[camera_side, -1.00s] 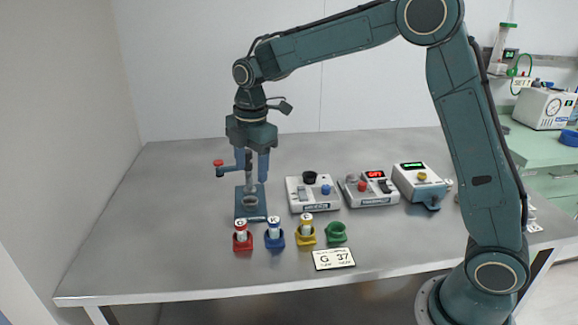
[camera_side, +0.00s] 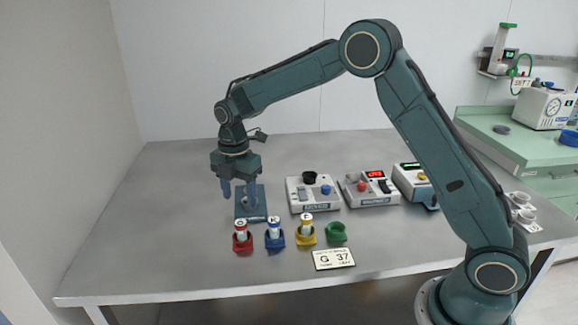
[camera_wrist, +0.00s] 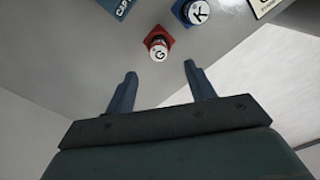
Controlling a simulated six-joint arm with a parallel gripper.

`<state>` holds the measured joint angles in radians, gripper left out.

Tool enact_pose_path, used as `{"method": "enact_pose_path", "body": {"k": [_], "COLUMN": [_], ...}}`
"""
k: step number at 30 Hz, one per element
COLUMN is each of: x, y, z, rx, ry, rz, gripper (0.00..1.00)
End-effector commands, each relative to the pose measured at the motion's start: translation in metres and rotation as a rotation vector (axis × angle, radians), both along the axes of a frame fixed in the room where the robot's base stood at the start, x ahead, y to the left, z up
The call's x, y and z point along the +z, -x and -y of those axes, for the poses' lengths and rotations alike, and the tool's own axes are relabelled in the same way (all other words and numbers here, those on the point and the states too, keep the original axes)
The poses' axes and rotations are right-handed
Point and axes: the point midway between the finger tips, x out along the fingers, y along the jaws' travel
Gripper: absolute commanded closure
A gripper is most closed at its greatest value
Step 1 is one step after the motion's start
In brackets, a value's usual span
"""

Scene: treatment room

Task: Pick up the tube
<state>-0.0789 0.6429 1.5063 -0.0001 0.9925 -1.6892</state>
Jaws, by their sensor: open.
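Three capped tubes stand upright in coloured holders near the table's front. The tube marked G (camera_side: 240,226) is in the red holder (camera_side: 242,246); the wrist view shows its white G cap (camera_wrist: 158,53). The tube marked K (camera_side: 274,225) is in the blue holder (camera_side: 275,243), also in the wrist view (camera_wrist: 198,11). A third tube (camera_side: 306,219) is in the yellow holder (camera_side: 306,239). My gripper (camera_side: 239,195) is open and empty, pointing down, above and apart from the tubes. In the wrist view the G tube shows just beyond and between my fingertips (camera_wrist: 160,70).
A blue capping stand (camera_side: 250,214) is behind the holders, partly hidden by my gripper. An empty green holder (camera_side: 337,233) is at the row's right end. A sign (camera_side: 333,260) reads "G 37". Several devices (camera_side: 313,193) stand behind to the right. The table's left side is clear.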

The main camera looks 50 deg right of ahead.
Motion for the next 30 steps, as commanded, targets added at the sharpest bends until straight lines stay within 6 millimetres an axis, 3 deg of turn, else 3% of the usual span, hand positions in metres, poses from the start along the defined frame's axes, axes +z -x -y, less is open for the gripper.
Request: {"method": "enact_pose_path", "body": {"k": [9, 23, 30], "x": [-0.045, -0.058, -0.083], "y": [0.0, 0.0, -0.002], "z": [0.0, 0.0, -0.002], "rx": [-0.001, -0.001, 0.0], "ry": [0.0, 0.0, 0.0], "rz": [-0.002, -0.001, -0.002], "gripper": [0.46, 0.46, 0.46]}}
